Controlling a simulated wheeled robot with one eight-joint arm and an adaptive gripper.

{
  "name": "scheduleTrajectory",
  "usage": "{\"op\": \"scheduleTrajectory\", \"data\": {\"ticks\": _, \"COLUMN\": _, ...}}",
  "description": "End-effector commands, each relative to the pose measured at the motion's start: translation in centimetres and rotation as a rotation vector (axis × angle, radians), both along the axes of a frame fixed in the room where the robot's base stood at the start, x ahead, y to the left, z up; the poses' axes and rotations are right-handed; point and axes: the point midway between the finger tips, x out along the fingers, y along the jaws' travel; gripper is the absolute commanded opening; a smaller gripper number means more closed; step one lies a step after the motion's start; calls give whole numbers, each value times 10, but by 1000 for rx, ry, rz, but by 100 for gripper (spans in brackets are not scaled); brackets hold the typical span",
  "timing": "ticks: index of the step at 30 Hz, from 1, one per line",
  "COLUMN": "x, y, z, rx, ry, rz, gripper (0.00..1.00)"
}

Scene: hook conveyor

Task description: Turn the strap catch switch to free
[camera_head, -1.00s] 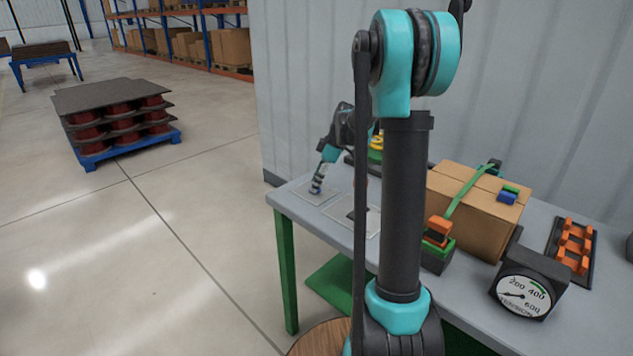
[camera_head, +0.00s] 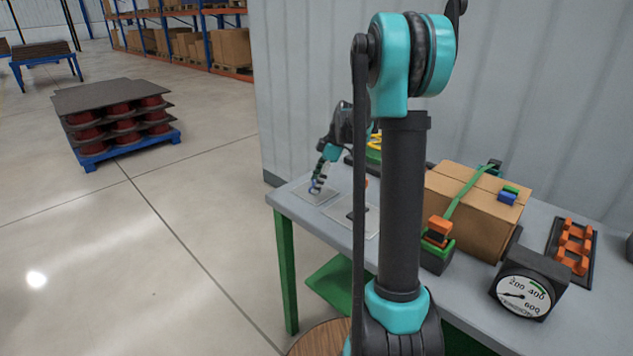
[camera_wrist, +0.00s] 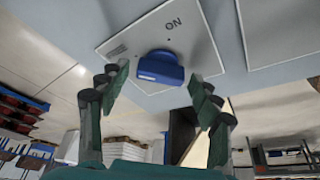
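In the wrist view a blue switch knob (camera_wrist: 160,69) sits on a pale plate (camera_wrist: 190,35) marked "ON". My gripper (camera_wrist: 163,88) is open, with one finger on each side of the knob and a gap to both. In the head view my gripper (camera_head: 317,184) is low over the plate (camera_head: 328,196) at the table's left end, with a bit of blue at its fingertips. A second plate (camera_head: 372,222) with a dark handle lies to its right. I cannot read which plate is the strap catch switch.
A cardboard box (camera_head: 465,225) with a green strap (camera_head: 463,193) stands on the grey table. An orange-topped green and black device (camera_head: 437,243) is by its left side. A tension gauge (camera_head: 524,295) and an orange rack (camera_head: 573,247) are at the right.

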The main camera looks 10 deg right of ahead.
Motion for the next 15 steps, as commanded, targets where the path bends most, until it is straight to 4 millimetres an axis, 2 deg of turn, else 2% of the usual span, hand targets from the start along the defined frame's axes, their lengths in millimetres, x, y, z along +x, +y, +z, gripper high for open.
{"op": "scheduleTrajectory", "data": {"ticks": 10, "x": 0, "y": -1, "z": 2, "rx": 0, "ry": 0, "rz": -1, "gripper": 69}}
{"op": "scheduleTrajectory", "data": {"ticks": 15, "x": -1, "y": -8, "z": 19, "rx": 0, "ry": -1, "rz": -1, "gripper": 69}}
